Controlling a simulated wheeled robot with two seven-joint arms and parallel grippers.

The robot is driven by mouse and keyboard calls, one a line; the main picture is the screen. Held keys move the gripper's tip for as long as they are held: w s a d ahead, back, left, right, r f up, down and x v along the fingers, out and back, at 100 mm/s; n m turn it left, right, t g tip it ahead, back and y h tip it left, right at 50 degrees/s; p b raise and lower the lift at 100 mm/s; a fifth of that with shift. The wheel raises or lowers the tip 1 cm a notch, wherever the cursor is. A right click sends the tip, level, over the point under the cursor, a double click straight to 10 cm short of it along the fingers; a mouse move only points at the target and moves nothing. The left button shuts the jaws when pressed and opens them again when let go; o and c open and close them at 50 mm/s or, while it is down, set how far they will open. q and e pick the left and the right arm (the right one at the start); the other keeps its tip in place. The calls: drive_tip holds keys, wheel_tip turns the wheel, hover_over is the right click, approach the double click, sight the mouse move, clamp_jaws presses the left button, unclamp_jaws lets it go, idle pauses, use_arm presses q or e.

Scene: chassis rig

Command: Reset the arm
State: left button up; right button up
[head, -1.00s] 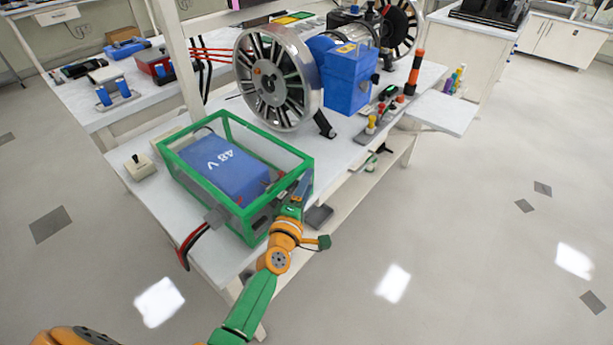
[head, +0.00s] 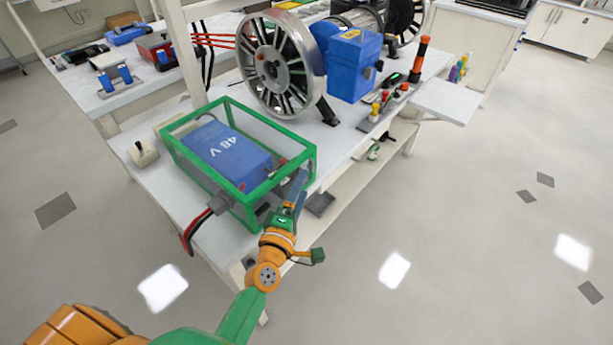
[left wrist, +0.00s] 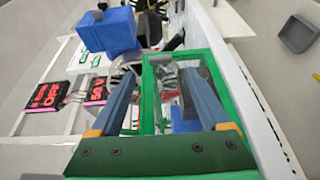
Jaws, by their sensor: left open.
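My left arm, green and orange, comes in from the bottom left of the head view. Its gripper (head: 298,190) is at the near right corner of a green-framed clear box (head: 300,146). The box stands on the white bench and holds a blue battery block (head: 222,155) marked 48 V. In the left wrist view the two blue-grey fingers (left wrist: 158,92) are spread apart with nothing held between them. The green frame (left wrist: 150,75) shows between and beyond them. Whether the fingers touch the frame cannot be told. My right gripper is not in view.
A spoked wheel motor (head: 275,65) and a blue box (head: 355,66) stand behind the green-framed box. A small switch box (head: 143,153) is at its left. Open floor lies to the right.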

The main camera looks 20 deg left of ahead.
use_arm(q)
drive_tip(key=shift+s, duration=0.5)
drive_tip(key=s+d+f+m+g+h, duration=0.1)
drive_tip(key=s+f+m+g, duration=0.3)
drive_tip(key=f, duration=0.5)
drive_tip(key=s+d+f+m+g+h+p, duration=0.1)
drive_tip(key=s+f+m+g, duration=0.2)
drive_tip(key=s+f+m, duration=0.35)
drive_tip(key=s+d+f+m+g+h, duration=0.1)
drive_tip(key=s+f+m+g, duration=0.35)
drive_tip(key=f, duration=0.75)
drive_tip(key=s+a+f+m+g, duration=0.1)
drive_tip(key=s+f+m, duration=0.1)
drive_tip(key=s, duration=0.5)
drive_tip(key=s+a+f+m+g+y, duration=0.1)
drive_tip(key=s+a+f+m+g, duration=0.1)
drive_tip(key=s, duration=0.5)
drive_tip(key=s+a+f+m+g+y, duration=0.1)
drive_tip(key=s+a+f+m+g, duration=0.1)
drive_tip(key=s, duration=0.5)
drive_tip(key=shift+s+f+p, duration=0.35)
drive_tip(key=shift+f, duration=0.5)
drive_tip(key=shift+d, duration=0.1)
